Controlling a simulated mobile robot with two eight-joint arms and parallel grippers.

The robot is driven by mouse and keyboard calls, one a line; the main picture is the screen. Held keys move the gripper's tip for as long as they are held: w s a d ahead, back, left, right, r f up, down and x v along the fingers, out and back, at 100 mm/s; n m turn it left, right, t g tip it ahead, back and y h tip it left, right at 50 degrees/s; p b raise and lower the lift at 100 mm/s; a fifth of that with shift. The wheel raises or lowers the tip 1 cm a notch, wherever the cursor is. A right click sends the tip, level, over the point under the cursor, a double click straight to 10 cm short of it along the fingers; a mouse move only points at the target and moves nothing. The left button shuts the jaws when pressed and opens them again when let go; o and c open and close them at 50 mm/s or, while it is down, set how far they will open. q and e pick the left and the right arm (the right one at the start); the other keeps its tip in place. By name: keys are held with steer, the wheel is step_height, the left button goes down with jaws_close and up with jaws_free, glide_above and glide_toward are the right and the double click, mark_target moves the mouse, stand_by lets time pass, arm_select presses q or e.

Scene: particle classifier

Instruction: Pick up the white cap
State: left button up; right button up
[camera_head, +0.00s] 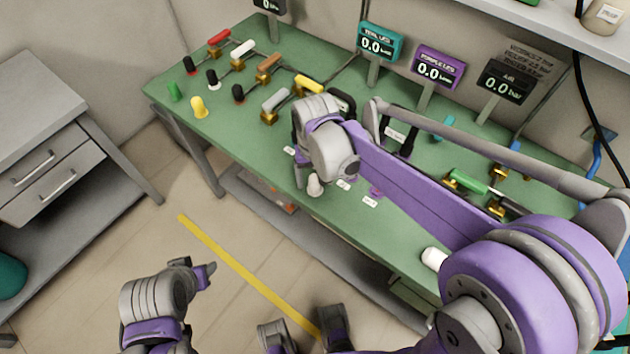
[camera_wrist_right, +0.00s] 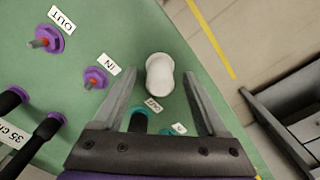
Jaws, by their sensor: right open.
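The white cap (camera_head: 314,184) is a small rounded white piece near the front edge of the green table. In the right wrist view the white cap (camera_wrist_right: 160,72) lies between and slightly beyond the fingertips, with green table showing on both sides of it. My right gripper (camera_head: 307,180) is open above the table at the cap, pointing down; its two fingers (camera_wrist_right: 161,88) are apart and do not visibly touch the cap. My left gripper (camera_head: 203,271) is low over the floor at the lower left, away from the table; its finger gap is unclear.
Purple ports (camera_wrist_right: 94,78) labelled IN and OUT lie beside the cap. Valves with coloured handles (camera_head: 275,99) stand at the back left, and gauge displays (camera_head: 437,70) behind. Another white piece (camera_head: 433,258) sits near the front edge. A grey drawer cabinet (camera_head: 50,165) stands left.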

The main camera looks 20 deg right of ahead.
mark_target(315, 178)
jaws_close()
steer(key=shift+r, duration=0.1)
step_height(315, 178, up, 10)
steer(key=shift+f+p, duration=0.1)
steer(key=shift+p, duration=0.45)
